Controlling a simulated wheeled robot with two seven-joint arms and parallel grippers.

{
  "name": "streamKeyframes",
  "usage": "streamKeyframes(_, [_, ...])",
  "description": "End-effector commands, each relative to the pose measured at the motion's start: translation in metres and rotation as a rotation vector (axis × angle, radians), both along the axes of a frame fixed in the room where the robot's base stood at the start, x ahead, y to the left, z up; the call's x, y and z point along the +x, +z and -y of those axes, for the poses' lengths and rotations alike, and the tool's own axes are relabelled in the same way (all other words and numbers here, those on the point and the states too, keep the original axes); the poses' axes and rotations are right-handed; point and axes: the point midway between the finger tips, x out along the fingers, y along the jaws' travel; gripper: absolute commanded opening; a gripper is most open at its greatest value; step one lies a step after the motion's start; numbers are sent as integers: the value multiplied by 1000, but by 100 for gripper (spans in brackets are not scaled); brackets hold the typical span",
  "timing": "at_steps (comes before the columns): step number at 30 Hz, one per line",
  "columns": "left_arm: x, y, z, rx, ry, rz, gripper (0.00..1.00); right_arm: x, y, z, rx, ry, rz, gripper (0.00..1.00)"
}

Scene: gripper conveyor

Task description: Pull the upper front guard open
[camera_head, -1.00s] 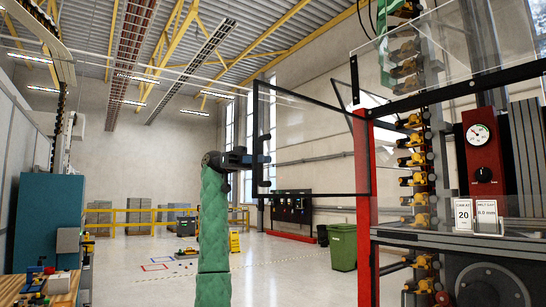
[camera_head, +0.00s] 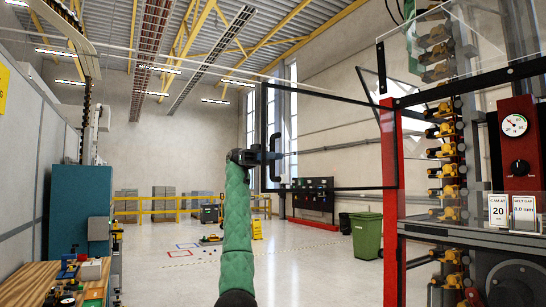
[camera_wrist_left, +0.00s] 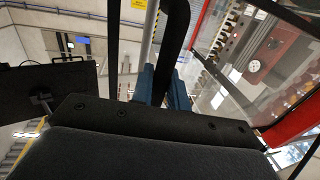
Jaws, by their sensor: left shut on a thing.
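The upper front guard (camera_head: 335,142) is a clear panel in a thin black frame. In the head view it stands swung out to the left from the red post of the machine (camera_head: 390,200). A dark upright handle (camera_head: 264,115) is at its free left edge. My left gripper (camera_head: 272,157), on the green-sleeved arm, is at this handle and shut on it. My right gripper is not in view.
Behind the guard a green bin (camera_head: 367,235) stands on open floor. A wooden table (camera_head: 60,280) with small coloured parts is at lower left, beside a teal cabinet (camera_head: 80,210). A red gauge panel (camera_head: 517,140) is on the machine at right.

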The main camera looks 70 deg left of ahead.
Motion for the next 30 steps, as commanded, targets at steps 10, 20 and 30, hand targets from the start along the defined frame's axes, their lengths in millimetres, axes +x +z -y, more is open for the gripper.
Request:
streamKeyframes(10, [1,0,0,0,0,-1,22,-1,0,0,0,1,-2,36])
streamKeyframes(20, [-1,0,-2,0,0,-1,22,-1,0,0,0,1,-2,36])
streamKeyframes(30, [-9,1,-29,0,3,-4,22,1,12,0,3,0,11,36])
